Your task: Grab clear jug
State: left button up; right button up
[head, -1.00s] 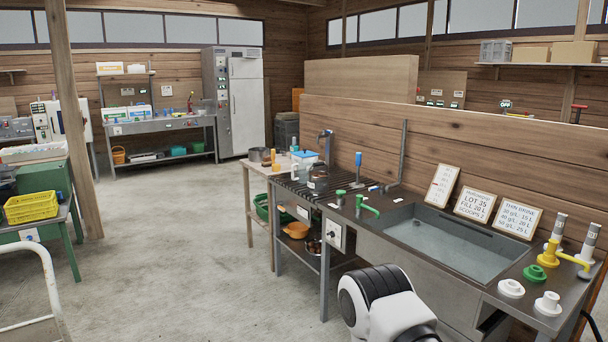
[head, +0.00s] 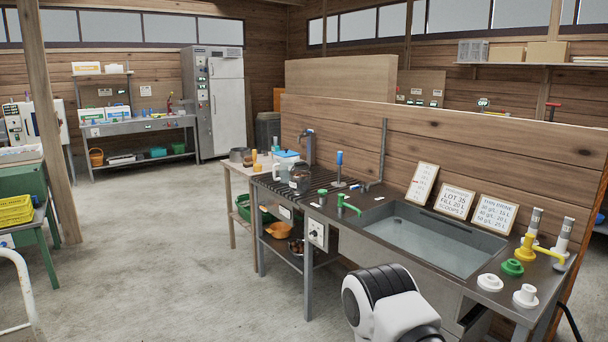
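A small pale, see-through vessel that looks like the clear jug (head: 280,171) stands at the left end of the sink bench, on or beside the slatted drainer. A dark, rounded pot or jug (head: 299,180) stands just in front and to the right of it and may hide part of it. At this size I cannot be sure of the jug's outline or contents. Neither of my grippers is in view. Only a white and black link of my arm shows at the bottom, in front of the sink bench.
The sink basin (head: 432,238) lies in the steel bench, with green taps and white, green and yellow fittings. A wooden side table (head: 238,170) adjoins its left end, holding a metal pot (head: 240,155). A yellow crate (head: 15,211) sits at left. The concrete floor between is clear.

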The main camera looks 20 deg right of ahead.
aim_at(284, 165)
jog(key=i+z, duration=0.25)
jog(key=z, duration=0.15)
jog(key=i+z, duration=0.3)
jog(key=z, duration=0.15)
jog(key=i+j+z, duration=0.15)
jog(key=z, duration=0.25)
jog(key=i+j, duration=0.05)
